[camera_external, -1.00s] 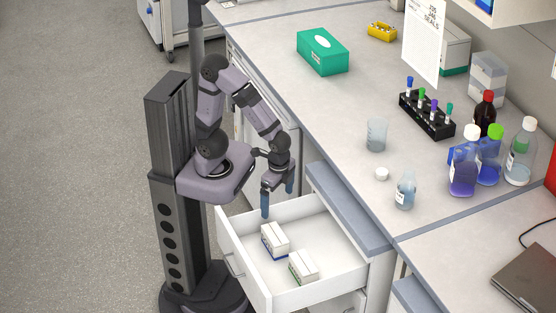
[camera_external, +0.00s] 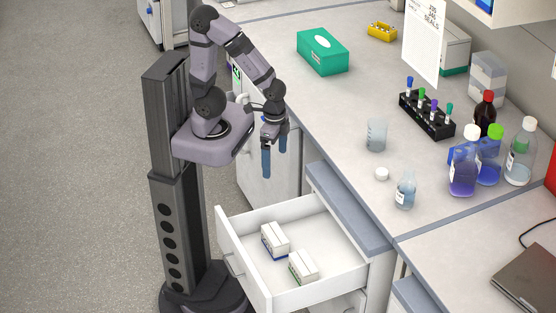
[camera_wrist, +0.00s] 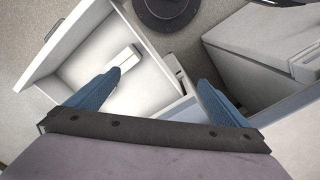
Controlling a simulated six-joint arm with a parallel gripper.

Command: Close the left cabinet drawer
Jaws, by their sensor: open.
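The white cabinet drawer (camera_external: 328,238) is pulled out below the bench, with two small white boxes (camera_external: 275,240) (camera_external: 303,266) lying inside. Its front panel, with a handle (camera_external: 233,264), faces the lower left. In the wrist view the drawer (camera_wrist: 70,67) is at the upper left, with one box (camera_wrist: 122,62) visible in it. My gripper (camera_external: 274,160) has blue fingers pointing down and hangs above the drawer's far side, apart from it. It is open and empty; its two fingers (camera_wrist: 155,90) are spread in the wrist view.
A white cabinet (camera_external: 268,165) stands behind my gripper. The grey bench edge (camera_external: 345,212) runs along the drawer's right side. Bare floor (camera_external: 70,200) lies to the left.

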